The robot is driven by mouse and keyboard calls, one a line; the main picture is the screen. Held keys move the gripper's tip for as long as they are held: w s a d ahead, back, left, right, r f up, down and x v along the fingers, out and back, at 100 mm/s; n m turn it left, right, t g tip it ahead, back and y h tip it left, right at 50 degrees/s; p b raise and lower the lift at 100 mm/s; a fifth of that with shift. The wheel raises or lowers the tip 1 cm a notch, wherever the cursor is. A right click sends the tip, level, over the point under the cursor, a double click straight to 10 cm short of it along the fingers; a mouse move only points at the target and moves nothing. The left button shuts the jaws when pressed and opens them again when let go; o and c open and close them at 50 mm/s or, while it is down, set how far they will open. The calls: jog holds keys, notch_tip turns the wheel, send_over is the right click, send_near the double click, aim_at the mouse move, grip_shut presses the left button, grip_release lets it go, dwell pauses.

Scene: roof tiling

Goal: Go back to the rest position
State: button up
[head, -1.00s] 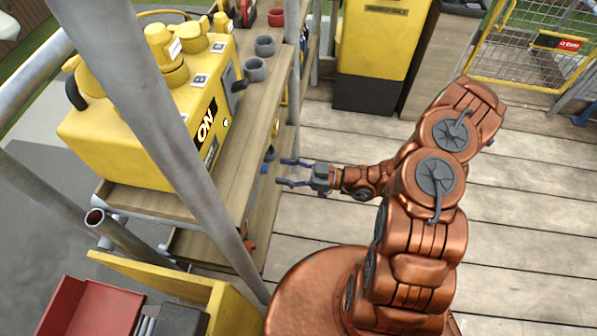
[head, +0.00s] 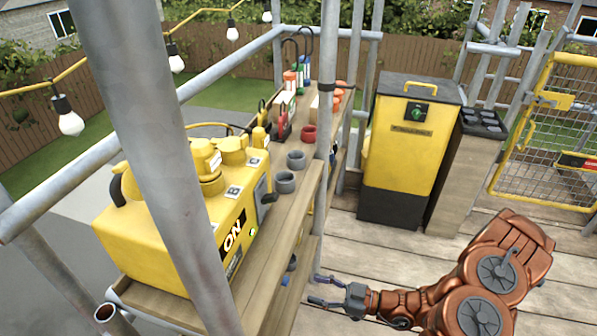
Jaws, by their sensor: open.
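My gripper (head: 325,290) is at the lower middle of the head view, at the end of my copper-coloured arm. Its two thin dark fingers point left toward the wooden shelf unit (head: 300,235). The fingers are apart with nothing between them. They appear close to the shelf's side; whether they touch it I cannot tell.
A yellow machine (head: 180,245) marked ON stands on the shelf behind a grey scaffold pole (head: 150,150). Grey cups (head: 286,182) and a red cup (head: 309,134) stand beside it. A yellow cabinet (head: 405,150) and yellow gate (head: 550,140) stand behind. Plank floor (head: 370,255) is clear.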

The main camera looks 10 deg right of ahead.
jog(key=shift+r, duration=0.1)
jog(key=s+a+r+n+g+h+p, duration=0.25)
jog(key=s+r+n+g, duration=0.6)
jog(key=n, duration=0.75)
jog(key=s+a+r+n+g+h+p, duration=0.1)
jog(key=s+a+r+n+g+h, duration=0.25)
jog(key=r+n, duration=1)
jog(key=s+d+r+n+t+h+p, duration=0.1)
jog(key=s+d+r+n+h, duration=0.4)
jog(key=n, duration=0.9)
jog(key=s+d+r+n+t+h+p, duration=0.2)
jog(key=s+d+r+n+h, duration=0.3)
jog(key=n, duration=0.9)
jog(key=shift+s+d+h+p, duration=0.3)
jog(key=shift+s+d+p, duration=0.2)
jog(key=shift+s+d, duration=1)
jog(key=shift+w+d+n, duration=0.25)
jog(key=shift+w+d, duration=0.1)
jog(key=shift+c, duration=0.5)
